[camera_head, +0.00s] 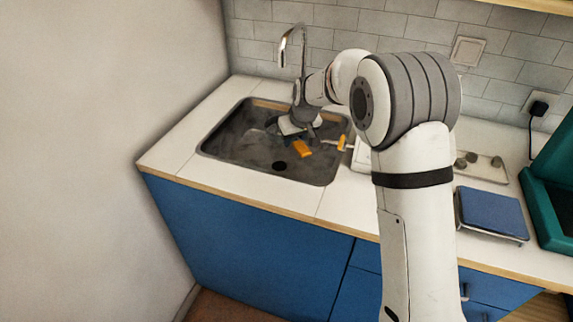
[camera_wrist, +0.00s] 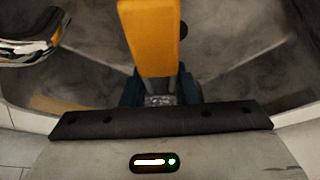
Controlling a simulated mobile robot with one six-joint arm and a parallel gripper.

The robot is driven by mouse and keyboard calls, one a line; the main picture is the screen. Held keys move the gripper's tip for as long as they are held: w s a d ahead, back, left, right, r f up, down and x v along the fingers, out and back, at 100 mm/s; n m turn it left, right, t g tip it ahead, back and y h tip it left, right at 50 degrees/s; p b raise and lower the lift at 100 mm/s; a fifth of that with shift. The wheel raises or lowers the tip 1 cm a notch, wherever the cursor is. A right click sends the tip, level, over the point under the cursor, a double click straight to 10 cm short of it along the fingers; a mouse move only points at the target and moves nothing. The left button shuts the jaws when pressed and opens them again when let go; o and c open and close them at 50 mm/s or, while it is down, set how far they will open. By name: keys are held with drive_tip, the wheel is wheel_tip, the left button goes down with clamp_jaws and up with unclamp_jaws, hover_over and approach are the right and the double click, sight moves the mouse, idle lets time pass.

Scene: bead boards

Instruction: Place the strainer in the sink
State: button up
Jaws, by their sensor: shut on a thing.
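The sink (camera_head: 235,155) is a dark grey basin set in the white counter, with a round black drain hole (camera_head: 279,166). My gripper (camera_head: 298,134) is over the sink's right part. It is shut on an orange piece (camera_head: 302,149), which seems to be the strainer's handle. In the wrist view the orange piece (camera_wrist: 150,38) sticks up from between the dark fingers of my gripper (camera_wrist: 160,92), with the drain hole (camera_wrist: 181,29) behind it. The rest of the strainer is not clearly visible. I cannot tell whether it touches the basin.
A chrome faucet (camera_head: 283,45) arches behind the sink; its end (camera_wrist: 28,38) is close in the wrist view. A small orange-and-white item (camera_head: 342,143) lies at the sink's right edge. A blue-topped scale (camera_head: 491,211) and a green crate (camera_head: 545,212) stand right. The left counter is clear.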

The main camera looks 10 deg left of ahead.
drive_tip(key=shift+f, duration=4)
drive_tip(key=shift+s, duration=0.1)
drive_tip(key=shift+f+b, duration=0.5)
drive_tip(key=shift+b, duration=0.05)
drive_tip(key=shift+f, duration=0.1)
drive_tip(key=o, duration=1.1)
drive_tip(key=shift+c, duration=0.2)
